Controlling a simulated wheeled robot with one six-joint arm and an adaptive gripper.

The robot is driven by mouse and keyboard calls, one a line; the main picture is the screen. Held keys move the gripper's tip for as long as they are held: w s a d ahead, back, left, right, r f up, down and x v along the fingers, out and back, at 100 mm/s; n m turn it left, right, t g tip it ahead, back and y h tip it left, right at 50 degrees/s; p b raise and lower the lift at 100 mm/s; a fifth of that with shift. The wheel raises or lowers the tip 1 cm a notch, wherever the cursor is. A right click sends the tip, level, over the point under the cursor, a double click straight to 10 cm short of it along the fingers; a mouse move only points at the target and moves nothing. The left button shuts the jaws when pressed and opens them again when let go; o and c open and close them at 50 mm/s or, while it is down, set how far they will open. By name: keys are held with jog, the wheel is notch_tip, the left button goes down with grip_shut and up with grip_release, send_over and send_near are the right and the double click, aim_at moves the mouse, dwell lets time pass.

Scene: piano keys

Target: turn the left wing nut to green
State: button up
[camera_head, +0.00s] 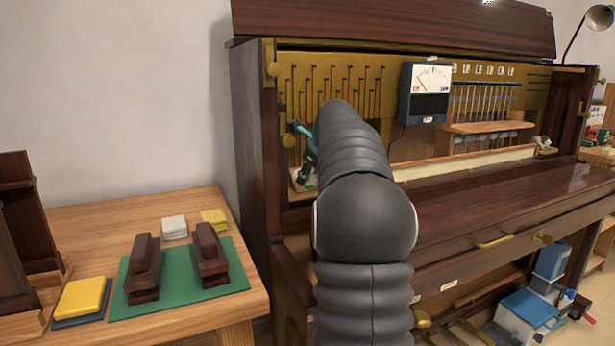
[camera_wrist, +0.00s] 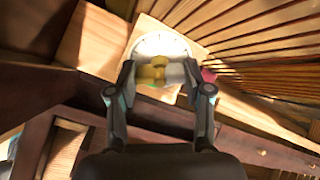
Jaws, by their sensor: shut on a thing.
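The brass wing nut (camera_wrist: 154,72) sits in front of a round white dial (camera_wrist: 160,44) in the wrist view. My gripper (camera_wrist: 163,80) is shut on it, with one fingertip on either side. A small patch of green shows just below the nut, and a red patch shows beyond the right fingertip. Which mark the nut points to cannot be told. In the head view my gripper (camera_head: 305,150) reaches into the left end of the open piano. There my arm and gripper hide the nut.
A meter (camera_head: 431,79) with its needle toward the left, red side hangs on the piano (camera_head: 251,120). A wooden table (camera_head: 95,215) with a green mat (camera_head: 190,270) and dark blocks stands at left.

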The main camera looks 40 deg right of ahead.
jog(key=shift+r+m+p, duration=0.2)
jog(key=shift+m+p, duration=0.35)
jog(key=shift+m, duration=0.05)
jog(key=shift+f+m, duration=0.2)
jog(key=shift+m, duration=1.1)
jog(key=m, duration=0.3)
jog(key=shift+m, duration=0.4)
jog(key=o, duration=1)
jog(key=shift+o, duration=0.2)
